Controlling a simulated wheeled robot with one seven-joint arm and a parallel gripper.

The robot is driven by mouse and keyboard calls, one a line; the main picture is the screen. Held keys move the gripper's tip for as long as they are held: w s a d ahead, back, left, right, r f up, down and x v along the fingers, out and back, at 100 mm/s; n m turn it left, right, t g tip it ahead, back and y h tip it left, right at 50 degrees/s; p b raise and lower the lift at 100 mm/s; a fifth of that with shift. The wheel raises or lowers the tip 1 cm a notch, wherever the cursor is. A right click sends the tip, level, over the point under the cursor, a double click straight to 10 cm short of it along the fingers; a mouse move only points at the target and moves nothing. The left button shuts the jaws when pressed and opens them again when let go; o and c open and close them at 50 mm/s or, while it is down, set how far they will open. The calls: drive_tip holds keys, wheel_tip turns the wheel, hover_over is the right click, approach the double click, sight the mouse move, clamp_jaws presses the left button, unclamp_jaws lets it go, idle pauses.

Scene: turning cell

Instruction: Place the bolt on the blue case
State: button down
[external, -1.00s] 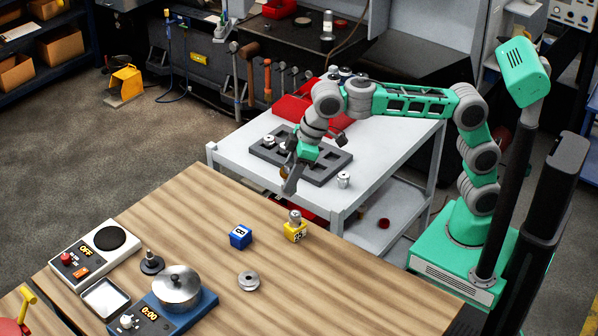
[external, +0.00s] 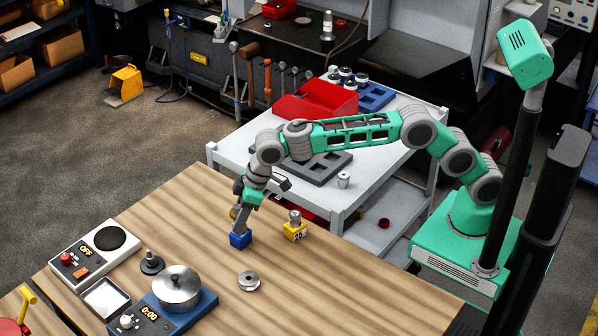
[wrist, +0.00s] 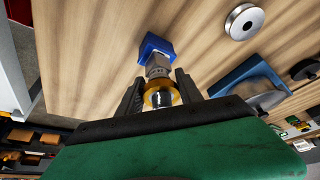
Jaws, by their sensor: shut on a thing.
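The blue case (external: 240,240), a small cube, sits on the wooden table left of a yellow case. It also shows in the wrist view (wrist: 155,45). My gripper (external: 241,220) is directly above the blue case, pointing down. In the wrist view my gripper (wrist: 157,92) is shut on the bolt (wrist: 158,69), which has a grey faceted part and a brass-coloured ring. The bolt's grey end is at the blue case; I cannot tell whether it touches or is slightly above. In the external view the fingers mostly hide the bolt.
The yellow case (external: 295,233) stands close to the right with a metal part (external: 294,217) on top. A metal disc (external: 249,281) lies in front. A blue scale with a pot (external: 177,287) is at the front left. A white cart (external: 375,192) with a grey tray stands behind.

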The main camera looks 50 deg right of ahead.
drive_tip(key=shift+r, duration=0.1)
drive_tip(key=c, duration=1.2)
unclamp_jaws()
drive_tip(key=shift+c, duration=0.2)
drive_tip(key=o, duration=0.4)
drive_tip(key=shift+o, duration=0.2)
